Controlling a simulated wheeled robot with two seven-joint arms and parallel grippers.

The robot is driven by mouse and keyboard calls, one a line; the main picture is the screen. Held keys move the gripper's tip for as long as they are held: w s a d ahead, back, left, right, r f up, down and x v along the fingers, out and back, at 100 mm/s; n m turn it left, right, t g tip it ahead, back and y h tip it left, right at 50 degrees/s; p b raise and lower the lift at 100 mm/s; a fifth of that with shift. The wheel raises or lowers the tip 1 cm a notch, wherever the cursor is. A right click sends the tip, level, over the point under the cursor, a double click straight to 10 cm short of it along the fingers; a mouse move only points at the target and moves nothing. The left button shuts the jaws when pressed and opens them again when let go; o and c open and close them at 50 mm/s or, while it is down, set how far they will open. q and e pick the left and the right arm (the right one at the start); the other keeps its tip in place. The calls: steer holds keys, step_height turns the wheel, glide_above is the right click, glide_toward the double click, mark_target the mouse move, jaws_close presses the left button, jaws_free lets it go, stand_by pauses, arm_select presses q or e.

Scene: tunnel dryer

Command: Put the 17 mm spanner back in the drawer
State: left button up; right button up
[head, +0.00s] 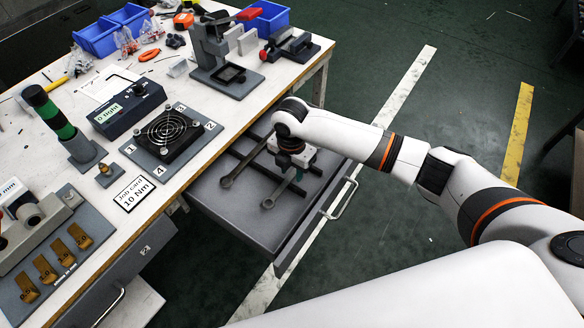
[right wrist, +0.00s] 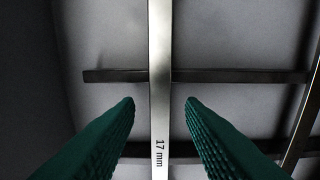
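The 17 mm spanner (right wrist: 159,120) shows in the right wrist view as a long steel bar marked "17 mm", running between my fingers. In the head view a spanner (head: 280,190) lies in the open drawer (head: 225,198) under my right gripper (head: 297,178), which appears to be the same one. My right gripper, with green ribbed fingers in the right wrist view (right wrist: 160,102), is open, with a gap on each side of the bar. The spanner passes over dark cross strips in the drawer. Its far end is hidden. My left gripper is not in view.
A second spanner (head: 242,165) lies left of it in the drawer. The drawer handle (head: 342,200) is at its front edge. The bench above holds a fan unit (head: 167,132), a job card (head: 133,193), a press (head: 222,65) and blue bins (head: 97,38).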

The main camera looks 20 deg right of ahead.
mark_target(291, 176)
step_height(291, 176, up, 13)
steer(key=shift+a+p, duration=0.15)
steer(key=shift+p, duration=0.3)
steer(key=shift+s, duration=0.15)
stand_by(0.3)
